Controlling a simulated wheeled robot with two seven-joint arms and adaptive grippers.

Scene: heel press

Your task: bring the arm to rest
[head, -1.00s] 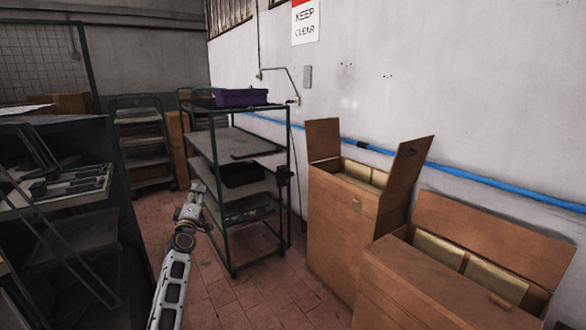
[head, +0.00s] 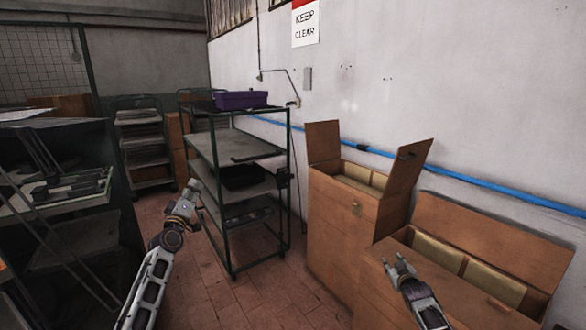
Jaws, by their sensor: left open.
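My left gripper (head: 192,186) is at the end of my pale jointed arm, in front of the left side of the green-framed cart in the head view. It is small in the picture, open, and I see nothing held in it. My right gripper (head: 394,261) shows at the lower right, in front of the cardboard boxes. Its two fingers stand apart with nothing between them.
A shelf cart (head: 232,150) carries a purple bin (head: 241,99). Open cardboard boxes (head: 340,225) stand along the right wall. A dark rack (head: 75,245) is at the left. Tiled floor (head: 205,285) shows between rack and boxes.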

